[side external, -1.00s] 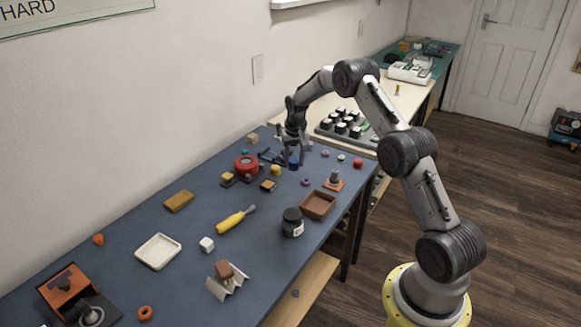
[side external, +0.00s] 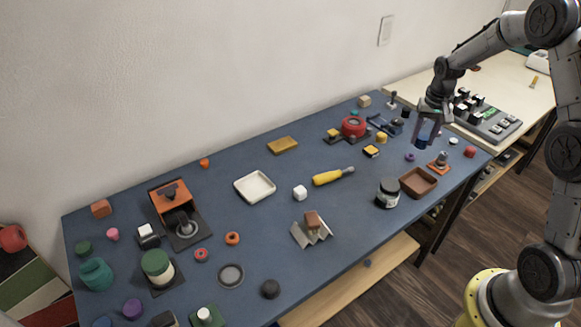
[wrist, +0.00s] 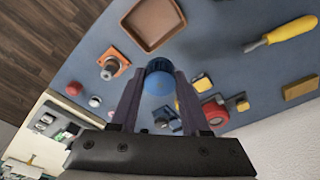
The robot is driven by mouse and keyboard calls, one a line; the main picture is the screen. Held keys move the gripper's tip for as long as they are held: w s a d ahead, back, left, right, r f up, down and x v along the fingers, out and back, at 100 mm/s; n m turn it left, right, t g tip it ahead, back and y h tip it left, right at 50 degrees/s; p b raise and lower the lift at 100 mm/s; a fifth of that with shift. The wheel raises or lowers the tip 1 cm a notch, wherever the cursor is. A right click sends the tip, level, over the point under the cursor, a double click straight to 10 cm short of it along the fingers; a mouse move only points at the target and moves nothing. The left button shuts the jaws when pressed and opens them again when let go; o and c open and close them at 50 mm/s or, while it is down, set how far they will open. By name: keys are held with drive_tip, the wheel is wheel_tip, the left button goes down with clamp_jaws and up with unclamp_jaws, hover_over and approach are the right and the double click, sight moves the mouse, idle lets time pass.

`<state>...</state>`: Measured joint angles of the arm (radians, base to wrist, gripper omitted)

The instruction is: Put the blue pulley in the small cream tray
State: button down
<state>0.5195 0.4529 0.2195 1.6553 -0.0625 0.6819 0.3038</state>
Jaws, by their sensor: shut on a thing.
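The blue pulley (wrist: 158,82) shows round and blue between the fingertips in the wrist view. My gripper (wrist: 158,92) is shut on it. In the side view my gripper (side external: 427,136) points down over the far right part of the blue bench top, with the blue pulley (side external: 422,142) between its fingers. I cannot tell whether the pulley touches the bench. The small cream tray (side external: 254,187) lies flat and empty near the middle of the bench, well to the left of my gripper. It is not in the wrist view.
Bare bench surrounds the cream tray.

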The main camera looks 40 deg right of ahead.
drive_tip(key=w+a+r+n, duration=0.1)
drive_tip(key=w+a+n, duration=0.15)
drive_tip(key=a, duration=0.95)
drive_tip(key=w+a+r+n+y, duration=0.15)
drive_tip(key=a+n, duration=0.25)
drive_tip(key=a, duration=0.8)
drive_tip(key=w+a+n, duration=0.3)
drive_tip(key=a, duration=0.9)
approach(268, 189)
drive_tip(key=shift+w+a+f+m+t, duration=0.2)
drive_tip(key=shift+f+m+t, duration=0.1)
drive_tip(key=shift+f, duration=0.25)
drive_tip(key=shift+s+f, duration=0.1)
drive_tip(key=shift+f, duration=1.3)
drive_tip(key=shift+f, duration=0.25)
